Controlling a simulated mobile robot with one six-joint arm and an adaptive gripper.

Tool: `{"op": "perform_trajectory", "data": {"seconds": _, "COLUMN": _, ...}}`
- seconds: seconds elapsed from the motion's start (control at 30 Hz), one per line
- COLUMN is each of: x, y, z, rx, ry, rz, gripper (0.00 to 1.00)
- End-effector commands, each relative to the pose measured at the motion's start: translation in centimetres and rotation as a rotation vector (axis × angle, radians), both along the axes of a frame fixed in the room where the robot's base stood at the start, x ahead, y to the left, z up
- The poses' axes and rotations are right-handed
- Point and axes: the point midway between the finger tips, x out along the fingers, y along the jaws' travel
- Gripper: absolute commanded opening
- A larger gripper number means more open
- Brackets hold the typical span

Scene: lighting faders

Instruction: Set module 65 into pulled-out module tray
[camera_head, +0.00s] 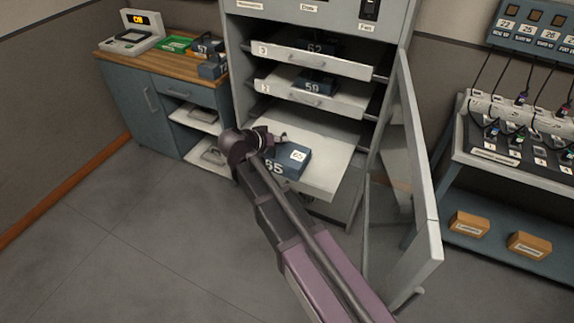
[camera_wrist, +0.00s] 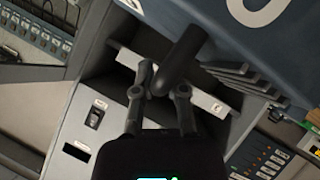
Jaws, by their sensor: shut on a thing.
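Module 65 (camera_head: 292,158) is a dark blue box with white "65" labels on its top and front. In the head view it is over the front left part of the pulled-out module tray (camera_head: 335,160), the lowest pale shelf of the open cabinet. I cannot tell whether it touches the tray. My gripper (camera_head: 274,139) is shut on the module's dark handle. In the wrist view my gripper (camera_wrist: 162,92) has its fingers at the dark handle (camera_wrist: 186,55), with the module's blue side (camera_wrist: 235,32) close behind it.
Trays above hold module 59 (camera_head: 317,84) and module 52 (camera_head: 318,46). The cabinet door (camera_head: 412,170) stands open at right. A wooden-topped counter (camera_head: 165,62) with more modules is at left. A rack with cables (camera_head: 520,140) is at right. The tray's right side is bare.

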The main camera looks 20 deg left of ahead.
Motion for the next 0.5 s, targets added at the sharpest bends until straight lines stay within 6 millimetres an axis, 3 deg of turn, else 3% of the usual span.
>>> {"op": "perform_trajectory", "data": {"seconds": 0.03, "x": 1.6, "y": 1.0, "z": -1.5, "rx": -0.001, "ry": -0.002, "rz": 0.000, "gripper": 0.00}}
{"op": "perform_trajectory", "data": {"seconds": 0.5, "x": 12.9, "y": 5.5, "z": -8.4, "rx": -0.006, "ry": -0.001, "rz": -0.001, "gripper": 0.00}}
